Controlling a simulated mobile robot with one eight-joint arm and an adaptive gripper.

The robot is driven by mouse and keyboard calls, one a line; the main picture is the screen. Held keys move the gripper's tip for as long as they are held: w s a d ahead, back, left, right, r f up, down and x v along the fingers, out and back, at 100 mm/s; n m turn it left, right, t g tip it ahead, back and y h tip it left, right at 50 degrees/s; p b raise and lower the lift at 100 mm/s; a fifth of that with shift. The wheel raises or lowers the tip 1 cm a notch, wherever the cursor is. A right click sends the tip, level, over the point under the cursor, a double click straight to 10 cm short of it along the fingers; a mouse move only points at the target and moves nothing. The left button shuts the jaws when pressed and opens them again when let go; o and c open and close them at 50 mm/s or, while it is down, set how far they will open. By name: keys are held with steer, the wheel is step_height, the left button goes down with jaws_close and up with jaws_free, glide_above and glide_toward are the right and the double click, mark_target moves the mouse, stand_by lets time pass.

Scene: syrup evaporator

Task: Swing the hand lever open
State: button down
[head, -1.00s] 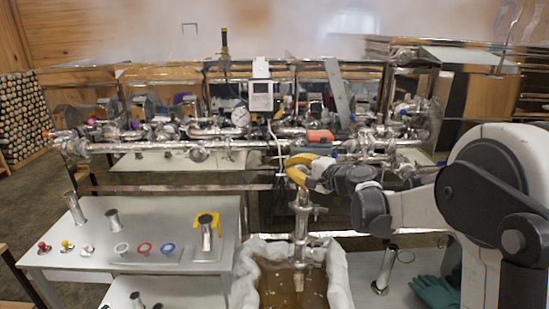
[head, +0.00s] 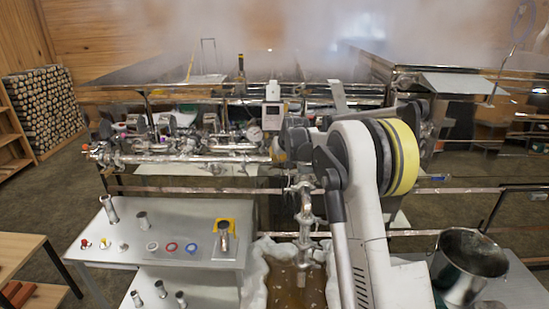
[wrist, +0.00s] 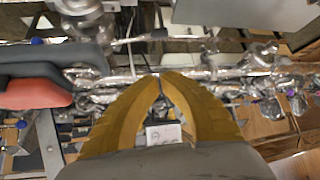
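My gripper shows in the wrist view (wrist: 159,76) as two yellow ribbed fingers with their tips together and nothing visible held between them. In the head view only a bit of yellow (head: 278,152) shows beside the steel pipework; my arm covers the rest. A rounded red handle-like piece (wrist: 32,93) and a dark grey one (wrist: 50,59) stick in from the left of the wrist view, apart from the fingers. I cannot tell whether either is the hand lever. Steel pipes and fittings (wrist: 222,72) lie beyond the fingertips.
A steel pipe manifold (head: 190,155) runs along the evaporator, with a gauge (head: 254,134) on it. A grey table (head: 185,258) with small parts stands at front left. A steel bucket (head: 465,265) stands at right. Steam covers the back.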

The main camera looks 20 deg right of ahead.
steer(key=a+x, duration=0.1)
steer(key=x, duration=0.6)
steer(key=s, duration=0.4)
steer(key=shift+s+d+f, duration=0.1)
steer(key=shift+d+f, duration=0.05)
steer(key=shift+f, duration=0.05)
steer(key=shift+s, duration=0.15)
